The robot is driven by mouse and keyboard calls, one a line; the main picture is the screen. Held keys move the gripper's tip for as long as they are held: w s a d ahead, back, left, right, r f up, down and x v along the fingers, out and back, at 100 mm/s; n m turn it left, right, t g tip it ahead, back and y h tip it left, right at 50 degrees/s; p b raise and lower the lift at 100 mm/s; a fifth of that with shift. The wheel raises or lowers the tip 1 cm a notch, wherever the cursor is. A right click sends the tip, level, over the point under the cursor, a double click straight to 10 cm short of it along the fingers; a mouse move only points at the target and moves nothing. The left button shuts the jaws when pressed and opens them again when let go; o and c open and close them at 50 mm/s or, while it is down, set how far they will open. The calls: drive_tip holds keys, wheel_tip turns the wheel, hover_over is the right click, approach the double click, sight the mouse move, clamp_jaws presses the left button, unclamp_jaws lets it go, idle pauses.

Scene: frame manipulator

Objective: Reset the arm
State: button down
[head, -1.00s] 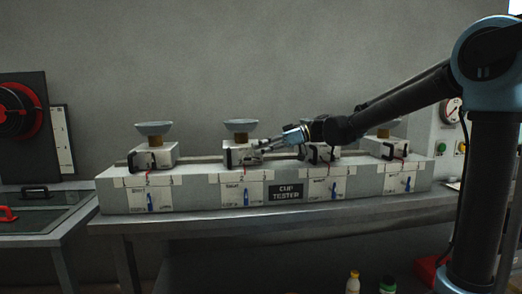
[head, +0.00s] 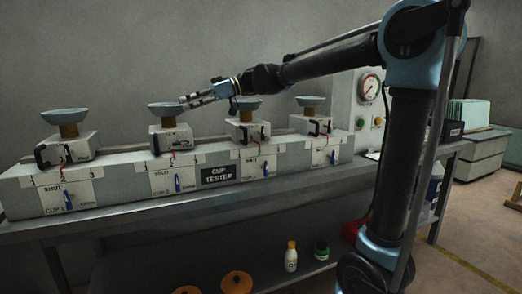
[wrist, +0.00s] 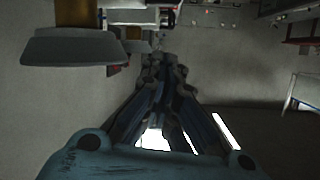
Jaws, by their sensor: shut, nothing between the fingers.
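My arm reaches left from its upright column across the head view. My gripper (head: 188,100) is shut and empty, held in the air above the cup tester (head: 110,192) and beside the second cup (head: 166,109) from the left. In the wrist view my gripper (wrist: 168,65) shows its fingers together with nothing between them. A grey cup (wrist: 75,47) on a brown stem shows at upper left there. Whether the fingertips touch the second cup cannot be told from the head view.
The cup tester stands on a grey bench (head: 250,208), with several cups on white blocks and blue levers on its front. A pressure gauge (head: 369,87) is at its right end. A white bottle (head: 291,256) and orange round items (head: 236,283) sit on the lower shelf.

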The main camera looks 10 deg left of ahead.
drive_tip(key=d+f+m+t+h, duration=0.2)
drive_tip(key=d+f+m, duration=0.2)
drive_tip(key=d+f, duration=0.45)
drive_tip(key=d+f+m+t+h, duration=0.25)
drive_tip(key=d+f, duration=0.25)
drive_tip(key=d, duration=0.7)
drive_tip(key=d+f+m+t+h, duration=0.15)
drive_tip(key=d+f+m, duration=0.25)
drive_tip(key=d+f, duration=0.45)
drive_tip(key=s+d+f+m+t+h, duration=0.1)
drive_tip(key=s+d+f+m+h, duration=0.1)
drive_tip(key=d+f, duration=0.4)
drive_tip(key=s+d+f+m+t+h, duration=0.1)
drive_tip(key=s+d+f+m, duration=0.4)
drive_tip(key=d, duration=0.6)
drive_tip(key=s+d+f+m+h, duration=0.3)
drive_tip(key=s+d+f+h, duration=0.1)
drive_tip(key=d+f, duration=0.3)
drive_tip(key=shift+s+d+m+t, duration=0.2)
drive_tip(key=shift+d+m+t, duration=0.2)
drive_tip(key=shift+d, duration=0.6)
